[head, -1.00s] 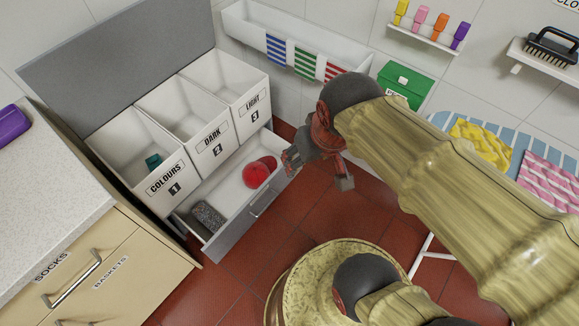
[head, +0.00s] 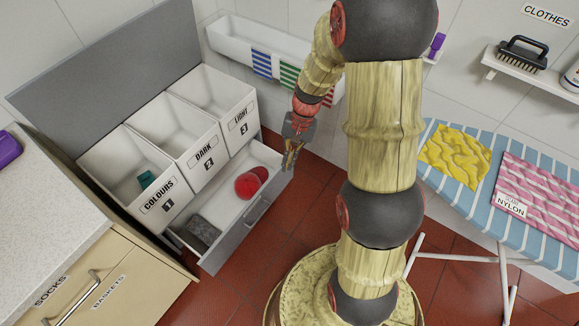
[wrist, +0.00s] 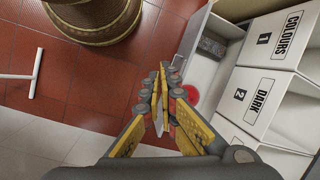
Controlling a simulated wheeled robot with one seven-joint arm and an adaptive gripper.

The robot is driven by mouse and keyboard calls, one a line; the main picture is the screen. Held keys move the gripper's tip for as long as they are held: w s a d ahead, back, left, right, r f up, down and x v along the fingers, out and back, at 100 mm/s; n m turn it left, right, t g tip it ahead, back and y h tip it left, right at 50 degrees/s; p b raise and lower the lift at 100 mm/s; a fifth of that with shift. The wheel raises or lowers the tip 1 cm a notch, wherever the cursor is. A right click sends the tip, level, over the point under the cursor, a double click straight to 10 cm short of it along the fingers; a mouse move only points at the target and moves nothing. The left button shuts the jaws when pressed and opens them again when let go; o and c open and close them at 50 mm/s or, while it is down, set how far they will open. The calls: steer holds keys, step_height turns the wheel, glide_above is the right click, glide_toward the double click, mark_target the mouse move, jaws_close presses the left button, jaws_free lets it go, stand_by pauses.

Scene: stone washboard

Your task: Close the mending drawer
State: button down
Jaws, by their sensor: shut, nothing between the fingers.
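The mending drawer (head: 238,234) is the low white drawer with a grey front, under the three numbered bins. It stands pulled open. A red, rounded thing (head: 250,184) and a dark grey, speckled block (head: 201,232) lie in it. Its handle (head: 264,203) is on the front. My gripper (head: 289,168) is shut and empty, pointing down near the right end of the drawer front. I cannot tell if it touches. In the wrist view, my fingers (wrist: 160,98) are together beside the drawer (wrist: 196,32) and cover part of it.
Bins marked COLOURS (head: 160,205), DARK (head: 203,160) and LIGHT (head: 240,122) stand above the drawer. A cabinet (head: 130,275) is at the left. An ironing board (head: 480,155) with cloths is at the right. Red floor (head: 255,265) in front of the drawer is clear.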

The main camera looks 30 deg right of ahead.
steer(key=w+d+f+m+t+p, duration=0.1)
steer(key=w+d+f+m, duration=0.3)
steer(key=f, duration=0.8)
steer(key=w+d+f+m+t+y, duration=0.1)
steer(key=w+d+f+m, duration=0.15)
steer(key=f+m, duration=0.6)
steer(key=w+d+f+m+t+p, duration=0.1)
steer(key=w+d+f+m, duration=0.2)
steer(key=f, duration=1.1)
steer(key=w+d+f+m+t+h, duration=0.2)
steer(key=w+d+f+m, duration=0.2)
steer(key=w+d+m, duration=0.4)
steer(key=w+a+f+b, duration=0.3)
steer(key=w+f+b, duration=0.3)
steer(key=f, duration=0.3)
steer(key=shift+w+n, duration=0.35)
steer(key=shift+w, duration=0.35)
steer(key=shift+w+a, duration=0.1)
steer(key=shift+a, duration=0.05)
